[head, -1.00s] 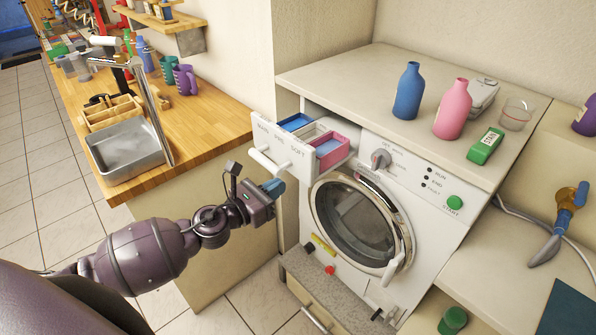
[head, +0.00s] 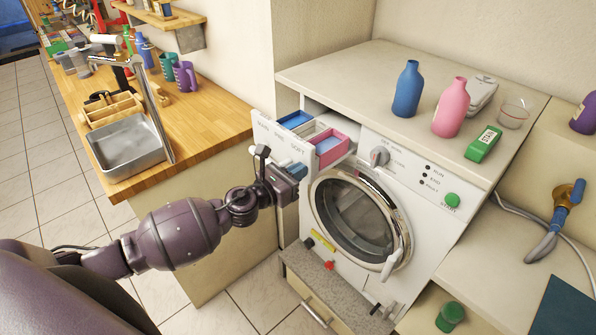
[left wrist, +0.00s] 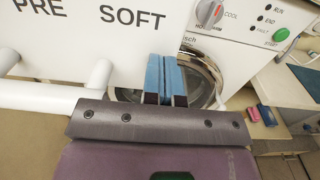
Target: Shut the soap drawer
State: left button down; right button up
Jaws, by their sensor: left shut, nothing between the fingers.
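The soap drawer (head: 277,145) is pulled out of the upper left of the white washing machine (head: 425,215). Its compartments show blue, white and pink inside. In the left wrist view the drawer's white front (left wrist: 92,52), marked PRE and SOFT, fills the upper left, with its white handle bar (left wrist: 40,97) below the lettering. My left gripper (head: 292,172) is shut and empty, close to the front's lower right part. Its blue fingertips (left wrist: 165,75) overlap the drawer front's right edge in the left wrist view; I cannot tell whether they touch. My right gripper is not in view.
A wooden counter (head: 205,110) with a sink lies left of the drawer. The round door (head: 358,220) is below it.

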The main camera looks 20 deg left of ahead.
aim_at(348, 141)
pick_arm(q)
jog(key=b+x, duration=0.3)
jog(key=x, duration=1.5)
jog(key=shift+d, duration=0.1)
jog(key=shift+r, duration=0.1)
